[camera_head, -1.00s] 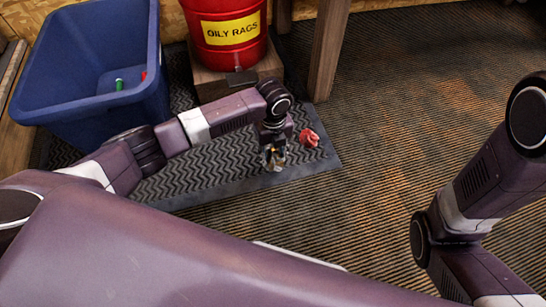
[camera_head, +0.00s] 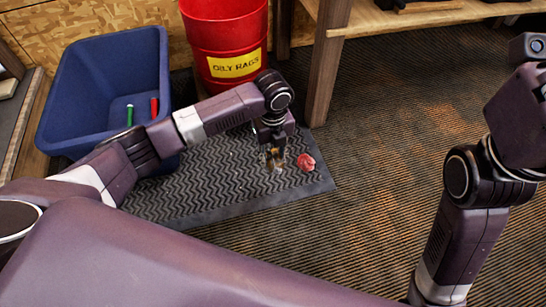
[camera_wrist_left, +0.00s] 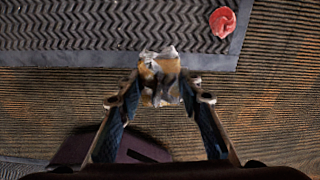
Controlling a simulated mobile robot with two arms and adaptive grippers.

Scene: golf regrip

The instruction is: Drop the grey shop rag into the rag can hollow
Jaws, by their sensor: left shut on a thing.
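My left gripper (camera_head: 273,158) is shut on a crumpled grey rag with yellowish-brown stains (camera_head: 274,160). The rag also shows in the left wrist view (camera_wrist_left: 158,70), pinched between the two fingertips (camera_wrist_left: 160,92). The red can labelled "OILY RAGS" (camera_head: 222,38) stands behind my left arm at the back. Its hollow is not visible from here. My right arm shows at the right edge, but its gripper is out of view.
A red crumpled rag (camera_head: 306,162) lies on the mat (camera_head: 200,205), right of my left gripper; it also shows in the wrist view (camera_wrist_left: 222,22). A blue bin (camera_head: 75,110) at left holds a green and a red item. A wooden bench leg (camera_head: 327,65) stands right of the can.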

